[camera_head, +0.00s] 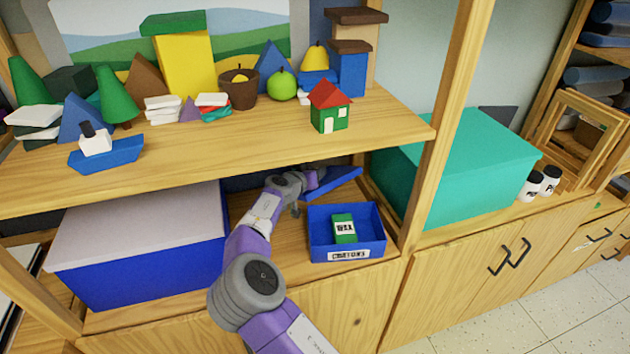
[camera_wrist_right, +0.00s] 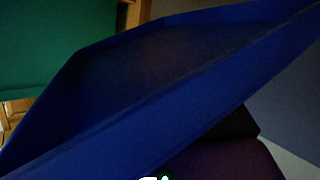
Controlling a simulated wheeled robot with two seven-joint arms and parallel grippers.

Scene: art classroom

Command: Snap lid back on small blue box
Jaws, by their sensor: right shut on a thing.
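The small blue box (camera_head: 375,243) stands open on the lower shelf, with a "CRAYONS" label on its front. A green "WAX" pack (camera_head: 344,229) is inside it. My right gripper (camera_head: 312,181) is shut on the blue lid (camera_head: 338,182), behind the box and above shelf level. The lid is tilted and apart from the box. In the right wrist view the lid (camera_wrist_right: 150,80) fills most of the picture, its rimmed side showing. The fingertips are mostly hidden by the lid. My left gripper is not in view.
A large blue box with a pale lid (camera_head: 140,225) stands left on the lower shelf. The upper shelf (camera_head: 230,130) overhangs, holding several blocks and toys. A wooden post (camera_head: 455,120) and a large teal box (camera_head: 465,165) are to the right.

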